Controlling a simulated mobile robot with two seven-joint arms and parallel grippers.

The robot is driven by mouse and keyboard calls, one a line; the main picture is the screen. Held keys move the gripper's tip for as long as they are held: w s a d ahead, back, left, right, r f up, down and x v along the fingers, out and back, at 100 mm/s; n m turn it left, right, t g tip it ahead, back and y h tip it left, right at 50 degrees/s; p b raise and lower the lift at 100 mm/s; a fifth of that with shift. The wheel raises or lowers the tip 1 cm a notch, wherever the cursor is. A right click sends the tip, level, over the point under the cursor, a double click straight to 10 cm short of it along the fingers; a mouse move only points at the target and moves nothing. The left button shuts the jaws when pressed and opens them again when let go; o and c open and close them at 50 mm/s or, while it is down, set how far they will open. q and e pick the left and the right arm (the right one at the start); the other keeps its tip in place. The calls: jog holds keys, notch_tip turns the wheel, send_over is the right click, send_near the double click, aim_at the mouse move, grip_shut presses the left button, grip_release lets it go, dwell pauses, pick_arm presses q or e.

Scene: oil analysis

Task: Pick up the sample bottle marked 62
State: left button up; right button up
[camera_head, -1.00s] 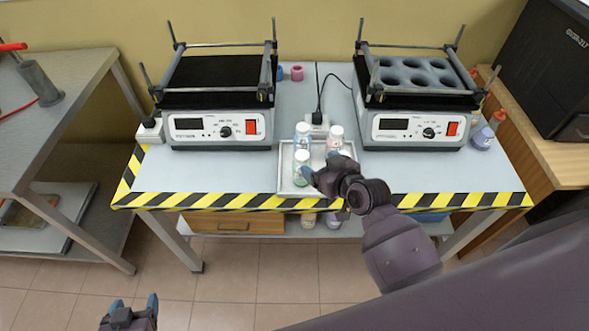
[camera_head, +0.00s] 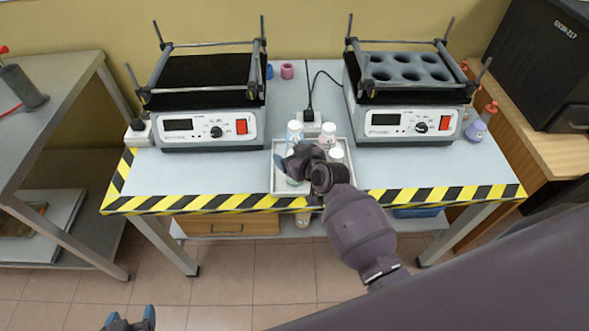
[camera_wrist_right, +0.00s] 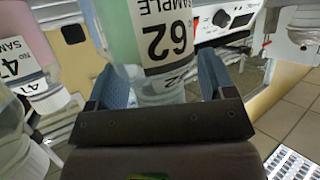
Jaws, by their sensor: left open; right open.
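The sample bottle marked 62 (camera_wrist_right: 165,30) has greenish contents and a white label; it appears upside down in the right wrist view. My right gripper (camera_wrist_right: 155,60) is open, with one finger on each side of this bottle; I cannot tell whether they touch it. In the head view my right gripper (camera_head: 297,162) is over the front left of the white tray (camera_head: 272,180) and hides most of the bottle, with only a little green (camera_head: 292,181) showing. My left gripper (camera_head: 128,319) is open and empty at the bottom edge, away from the table.
Other bottles stand close by in the tray: one at back left (camera_head: 295,132), one at back right (camera_head: 328,135) and one at right (camera_head: 336,155). A pinkish bottle (camera_wrist_right: 25,50) is beside my gripper. Two shaker devices (camera_head: 208,125) (camera_head: 410,122) flank the tray.

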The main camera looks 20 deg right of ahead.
jog(key=c, duration=1.4)
jog(key=shift+s, duration=0.1)
